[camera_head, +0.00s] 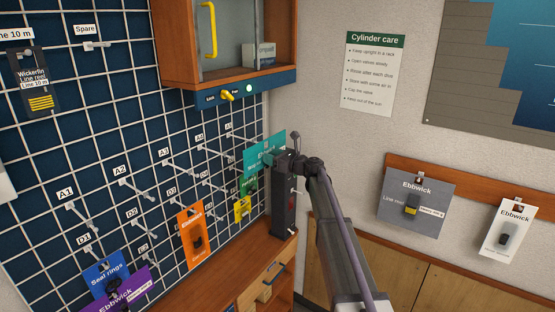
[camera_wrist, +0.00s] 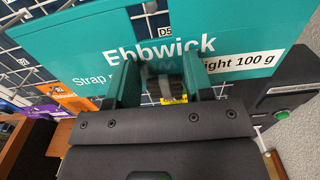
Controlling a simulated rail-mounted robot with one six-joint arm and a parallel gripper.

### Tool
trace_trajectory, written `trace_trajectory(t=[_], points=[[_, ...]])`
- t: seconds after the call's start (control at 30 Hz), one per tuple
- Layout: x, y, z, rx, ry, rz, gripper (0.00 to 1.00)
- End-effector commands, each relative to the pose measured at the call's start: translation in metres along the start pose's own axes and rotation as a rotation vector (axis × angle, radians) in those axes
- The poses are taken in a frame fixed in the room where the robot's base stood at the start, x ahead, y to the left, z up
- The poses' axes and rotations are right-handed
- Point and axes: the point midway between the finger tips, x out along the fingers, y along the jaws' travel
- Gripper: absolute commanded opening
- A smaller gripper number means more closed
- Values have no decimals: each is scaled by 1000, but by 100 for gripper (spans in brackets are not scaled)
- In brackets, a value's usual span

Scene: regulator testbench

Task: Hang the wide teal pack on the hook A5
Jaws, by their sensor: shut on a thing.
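The wide teal pack (camera_head: 258,150) is in front of the right end of the grid wall. My gripper (camera_head: 277,155) is shut on it. In the wrist view the teal pack (camera_wrist: 85,45) spans the picture, lettered "Ebbwick", with my gripper's fingers (camera_wrist: 160,85) over its lower middle. The label of hook A5 (camera_head: 228,127) shows just left of the pack in the head view. I cannot tell whether the pack touches that hook. A D5 label (camera_wrist: 165,32) shows just above the pack's top edge in the wrist view.
Below the teal pack hang a green pack (camera_head: 249,185) and a yellow pack (camera_head: 242,208). An orange pack (camera_head: 192,250) hangs further left. A dark upright unit (camera_head: 284,212) stands close by. A wooden cabinet (camera_head: 178,72) is above. Hooks A1 to A4 look bare.

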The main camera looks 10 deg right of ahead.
Motion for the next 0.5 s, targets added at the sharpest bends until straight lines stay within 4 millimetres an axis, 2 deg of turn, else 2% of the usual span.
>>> trace_trajectory(t=[0.5], points=[[41,0,-4,0,0,1,22]])
